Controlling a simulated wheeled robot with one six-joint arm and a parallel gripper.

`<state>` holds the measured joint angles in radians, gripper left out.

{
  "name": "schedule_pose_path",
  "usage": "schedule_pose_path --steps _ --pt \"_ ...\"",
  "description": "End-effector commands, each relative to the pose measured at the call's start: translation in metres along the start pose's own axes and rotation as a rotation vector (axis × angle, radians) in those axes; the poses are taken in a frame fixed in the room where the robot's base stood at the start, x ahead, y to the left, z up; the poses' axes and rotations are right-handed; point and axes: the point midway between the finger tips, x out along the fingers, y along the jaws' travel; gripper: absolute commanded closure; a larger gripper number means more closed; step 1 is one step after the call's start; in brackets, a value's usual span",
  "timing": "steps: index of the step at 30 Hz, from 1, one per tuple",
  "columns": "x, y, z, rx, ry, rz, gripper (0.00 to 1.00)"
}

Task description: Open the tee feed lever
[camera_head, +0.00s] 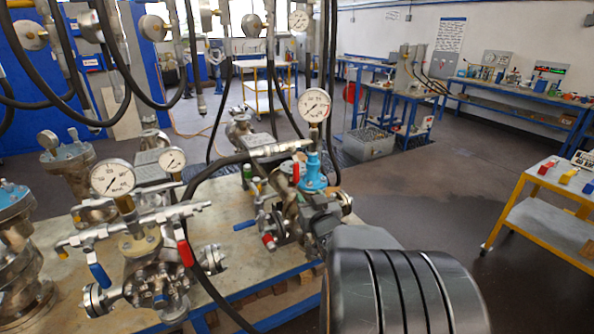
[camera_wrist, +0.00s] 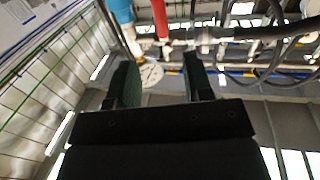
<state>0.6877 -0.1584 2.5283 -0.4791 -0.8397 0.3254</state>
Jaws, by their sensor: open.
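A tee-shaped silver fitting (camera_head: 280,149) sits below a round gauge (camera_head: 314,104), beside a blue-topped vessel (camera_head: 314,172). A red lever (camera_head: 296,169) hangs down from this fitting. In the wrist view a red lever (camera_wrist: 160,18) hangs beyond my gripper (camera_wrist: 161,82), beside a blue part (camera_wrist: 122,11) and a gauge face (camera_wrist: 151,74). My gripper is open, with nothing between its fingers and apart from the red lever. In the head view my wrist hides part of the bench, and the fingertips are hard to make out. No label shows which lever is the tee feed lever.
At the front left another vessel carries a red lever (camera_head: 185,252), a blue lever (camera_head: 99,275) and a gauge (camera_head: 112,178). Black hoses (camera_head: 215,170) loop over the bench. A yellow-framed cart (camera_head: 545,225) stands at the right, with open floor before it.

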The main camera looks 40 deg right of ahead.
Motion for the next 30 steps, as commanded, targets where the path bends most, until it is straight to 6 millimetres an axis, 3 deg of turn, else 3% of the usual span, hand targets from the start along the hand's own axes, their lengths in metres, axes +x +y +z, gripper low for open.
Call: schedule_pose_path --steps 5,21,30 --pt "0.019 0.001 -0.004 0.004 0.017 -0.007 0.53" --pt "0.114 0.000 -0.006 0.002 0.016 -0.006 0.53" --pt "0.134 0.000 -0.005 0.001 0.017 -0.005 0.53"
